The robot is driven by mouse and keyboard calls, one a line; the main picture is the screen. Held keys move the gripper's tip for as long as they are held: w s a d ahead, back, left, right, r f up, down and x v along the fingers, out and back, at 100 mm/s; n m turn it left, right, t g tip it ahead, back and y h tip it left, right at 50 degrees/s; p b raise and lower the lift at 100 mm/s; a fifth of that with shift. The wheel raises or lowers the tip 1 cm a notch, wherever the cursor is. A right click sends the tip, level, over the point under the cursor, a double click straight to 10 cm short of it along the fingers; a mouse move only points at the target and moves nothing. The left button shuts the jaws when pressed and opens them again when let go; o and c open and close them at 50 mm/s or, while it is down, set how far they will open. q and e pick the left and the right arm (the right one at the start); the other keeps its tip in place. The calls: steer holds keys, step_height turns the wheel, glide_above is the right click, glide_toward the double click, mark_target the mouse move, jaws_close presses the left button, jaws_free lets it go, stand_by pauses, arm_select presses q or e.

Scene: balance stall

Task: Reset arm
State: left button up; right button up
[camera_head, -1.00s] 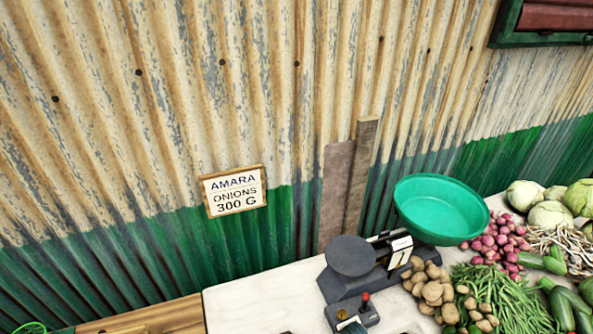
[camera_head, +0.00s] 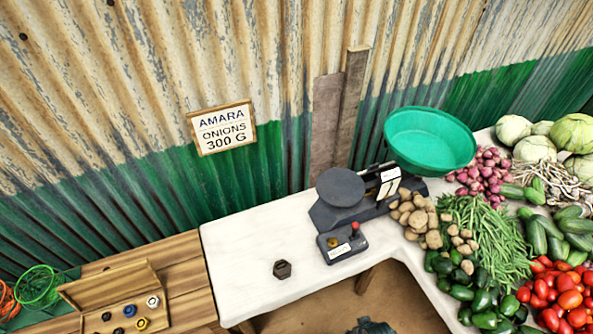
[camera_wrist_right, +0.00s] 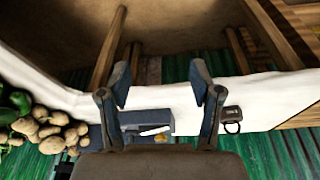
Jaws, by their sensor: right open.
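My right gripper (camera_wrist_right: 160,85) is open and empty in the right wrist view. Its two fingers stand wide apart above the white counter edge. A dark piece at the bottom edge of the head view may be part of that gripper. My left gripper is not in view. A dark hexagonal weight (camera_head: 282,269) stands alone on the white counter (camera_head: 240,255). In the right wrist view a dark weight with a ring (camera_wrist_right: 232,114) lies just right of the right finger, and the small grey box (camera_wrist_right: 146,121) shows between the fingers.
A balance scale (camera_head: 342,188) with an empty-looking green pan (camera_head: 430,135) stands behind the grey box. Potatoes (camera_head: 416,215), beans and tomatoes (camera_head: 560,295) crowd the right. A wooden box (camera_head: 115,290) with several weights is at left. The counter's left part is mostly clear.

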steer(key=s+f+g, duration=0.1)
steer(key=s+f, duration=0.2)
steer(key=f, duration=0.9)
steer(key=s+f, duration=0.2)
steer(key=f, duration=0.9)
steer(key=s+d+f+g, duration=0.1)
steer(key=s+d+f, duration=0.2)
steer(key=s+f, duration=1)
steer(key=s, duration=0.2)
steer(key=shift+s+d+b, duration=0.15)
steer(key=shift+s+b, duration=0.15)
steer(key=shift+s, duration=0.1)
steer(key=shift+d, duration=0.1)
